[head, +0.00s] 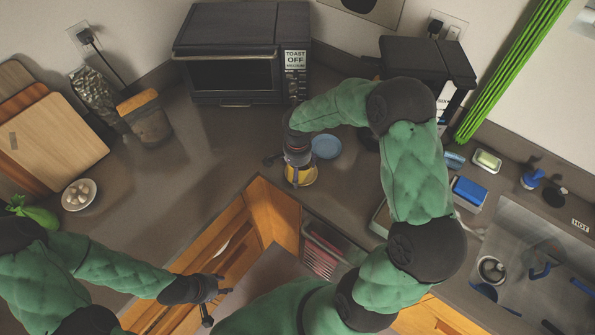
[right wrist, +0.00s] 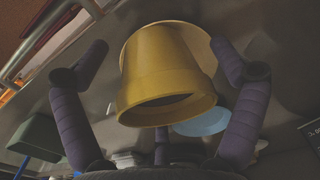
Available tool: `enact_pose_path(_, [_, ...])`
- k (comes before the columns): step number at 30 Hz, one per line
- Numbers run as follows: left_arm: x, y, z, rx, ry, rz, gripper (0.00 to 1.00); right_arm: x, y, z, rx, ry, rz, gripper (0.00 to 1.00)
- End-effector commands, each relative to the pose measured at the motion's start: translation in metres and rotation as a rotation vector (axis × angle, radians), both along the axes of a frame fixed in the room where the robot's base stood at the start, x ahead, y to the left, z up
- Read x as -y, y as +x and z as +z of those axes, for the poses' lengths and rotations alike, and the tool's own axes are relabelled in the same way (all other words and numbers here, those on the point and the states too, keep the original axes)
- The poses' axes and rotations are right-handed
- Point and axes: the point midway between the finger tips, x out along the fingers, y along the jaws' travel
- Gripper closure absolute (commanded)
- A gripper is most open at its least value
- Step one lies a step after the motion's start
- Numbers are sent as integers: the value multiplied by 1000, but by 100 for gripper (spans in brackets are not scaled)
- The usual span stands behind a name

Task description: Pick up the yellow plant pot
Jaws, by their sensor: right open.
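The yellow plant pot (head: 302,177) stands on the dark counter near its inner corner, mostly hidden from the head view by my right gripper (head: 297,160). In the right wrist view the pot (right wrist: 165,75) shows large, with its wide rim toward the camera. The fingers of my right gripper (right wrist: 160,47) are spread on either side of the pot, with gaps visible between them and its wall. My left gripper (head: 218,305) is open and empty, low in front of the wooden drawers.
A blue plate (head: 326,146) lies just beside the pot. A toaster oven (head: 234,80) stands behind, and a black coffee machine (head: 428,62) is to the right. A small bowl (head: 79,194) and cutting boards (head: 52,140) are at left.

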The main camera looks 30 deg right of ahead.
Motion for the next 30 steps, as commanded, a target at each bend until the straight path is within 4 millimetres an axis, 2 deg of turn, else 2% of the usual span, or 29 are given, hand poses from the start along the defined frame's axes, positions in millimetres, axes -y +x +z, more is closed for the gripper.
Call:
enact_pose_path(4, [0, 0, 0, 0, 0, 0, 60, 0, 0, 1, 1, -1, 0, 5])
enact_pose_path(9, [0, 0, 0, 0, 0, 0, 60, 0, 0, 1, 0, 0, 0, 53])
enact_pose_path(11, [0, 0, 0, 0, 0, 0, 60, 0, 0, 1, 0, 0, 0, 69])
enact_pose_path(13, [0, 0, 0, 0, 0, 0, 60, 0, 0, 1, 0, 0, 0, 69])
enact_pose_path(14, [0, 0, 0, 0, 0, 0, 60, 0, 0, 1, 1, 0, 0, 75])
enact_pose_path(30, [0, 0, 1, 0, 0, 0, 60, 0, 0, 8, 1, -1, 0, 76])
